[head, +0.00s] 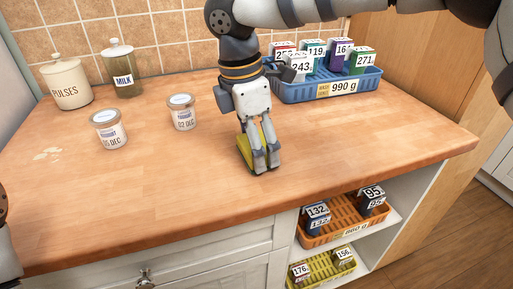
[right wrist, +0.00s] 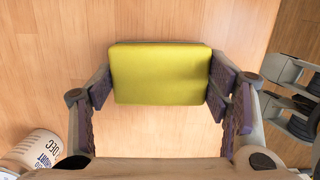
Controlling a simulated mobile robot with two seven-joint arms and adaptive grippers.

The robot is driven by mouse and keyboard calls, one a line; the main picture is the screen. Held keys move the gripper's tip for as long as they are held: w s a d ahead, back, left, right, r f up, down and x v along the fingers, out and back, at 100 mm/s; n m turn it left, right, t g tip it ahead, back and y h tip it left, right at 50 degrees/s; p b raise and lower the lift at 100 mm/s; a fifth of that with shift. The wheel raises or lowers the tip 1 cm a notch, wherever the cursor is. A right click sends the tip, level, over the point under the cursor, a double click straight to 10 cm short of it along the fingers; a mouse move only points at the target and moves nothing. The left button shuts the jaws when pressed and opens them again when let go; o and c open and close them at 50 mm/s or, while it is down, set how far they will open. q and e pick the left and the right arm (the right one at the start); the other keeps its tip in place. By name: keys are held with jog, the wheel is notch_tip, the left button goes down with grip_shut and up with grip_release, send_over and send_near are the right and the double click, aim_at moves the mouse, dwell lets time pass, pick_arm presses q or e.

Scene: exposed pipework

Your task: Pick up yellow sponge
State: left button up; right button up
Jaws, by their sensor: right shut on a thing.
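The yellow sponge (head: 244,152) is on or just above the wooden counter near its middle, partly hidden by my right gripper (head: 259,166). In the right wrist view the sponge (right wrist: 161,75) lies between the two fingers, with a thin green layer along its far edge. My right gripper (right wrist: 161,92) is shut on it, with the finger pads against its left and right sides. I cannot tell whether the sponge touches the counter. My left gripper does not show; only dark arm parts appear at the left edge of the head view.
Two small labelled jars (head: 108,130) (head: 182,112) stand left of the gripper. A PULSES canister (head: 67,83) and a MILK jar (head: 122,70) are at the back left. A blue basket (head: 300,93) with several boxes is at the back right. Orange (head: 345,226) and yellow (head: 322,270) baskets sit on shelves below.

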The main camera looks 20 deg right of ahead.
notch_tip(320, 180, up, 3)
jog(key=shift+w, duration=0.1)
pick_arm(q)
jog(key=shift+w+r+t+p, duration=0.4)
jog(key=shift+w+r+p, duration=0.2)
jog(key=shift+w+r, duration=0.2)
pick_arm(e)
jog(key=s+a+r, duration=0.9)
jog(key=s+r, duration=0.1)
jog(key=s, duration=0.1)
jog(key=shift+o, duration=0.4)
